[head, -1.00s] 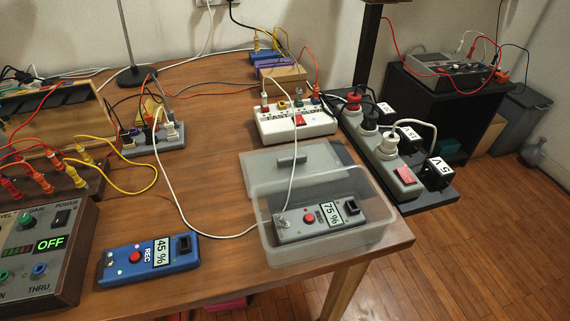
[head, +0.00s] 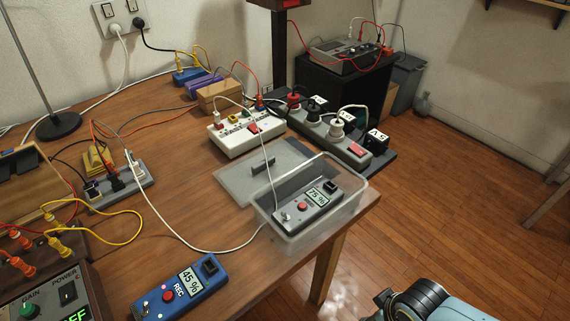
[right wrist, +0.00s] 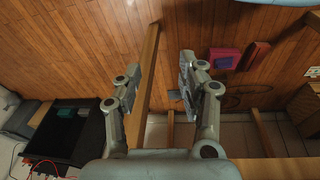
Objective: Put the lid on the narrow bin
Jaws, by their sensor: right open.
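A clear, open bin (head: 290,240) stands near the table's right front corner. A grey device with a red button and a 75 % display (head: 310,203) lies inside it, and a white cable runs over its rim. A flat, translucent grey lid with a dark handle (head: 238,184) lies on the table just behind the bin, off its opening. My right gripper (right wrist: 160,85) is open in the right wrist view. A wooden beam shows between its fingers, and I see nothing held. In the head view only a light-blue part of my right arm shows at bottom right. My left gripper is out of view.
A blue 45 % device (head: 180,290) lies in front of the bin. A white power strip (head: 235,140) and a grey strip with plugs (head: 335,140) stand behind. Loose cables cross the table. Open floor (head: 440,200) lies to the right, before a black cabinet (head: 345,92).

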